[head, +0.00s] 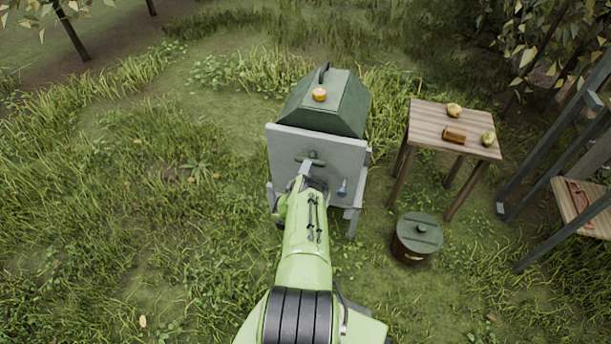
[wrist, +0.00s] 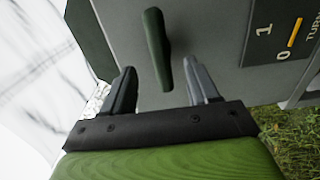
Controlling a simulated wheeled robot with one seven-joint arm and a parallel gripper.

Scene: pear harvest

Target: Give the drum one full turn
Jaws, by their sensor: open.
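The machine has a pale grey front panel (head: 290,150) and a dark green sloped top (head: 335,100). A dark green bar handle (head: 318,163) sits on the panel; in the wrist view the same handle (wrist: 156,45) runs nearly upright. My gripper (wrist: 161,78) is open, its two dark fingers pointing at the panel. The handle's lower end appears between the fingertips, with gaps on both sides; I cannot tell how deep it lies. In the head view my arm hides part of the panel. No separate drum is clearly visible.
A dark label (wrist: 290,30) reads 1, 0 and TURN beside an orange mark. A small knob or lever (head: 343,187) is low on the panel's right. A wooden table (head: 430,115) with fruit and a lidded bucket (head: 417,238) stand right. Grass at left is open.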

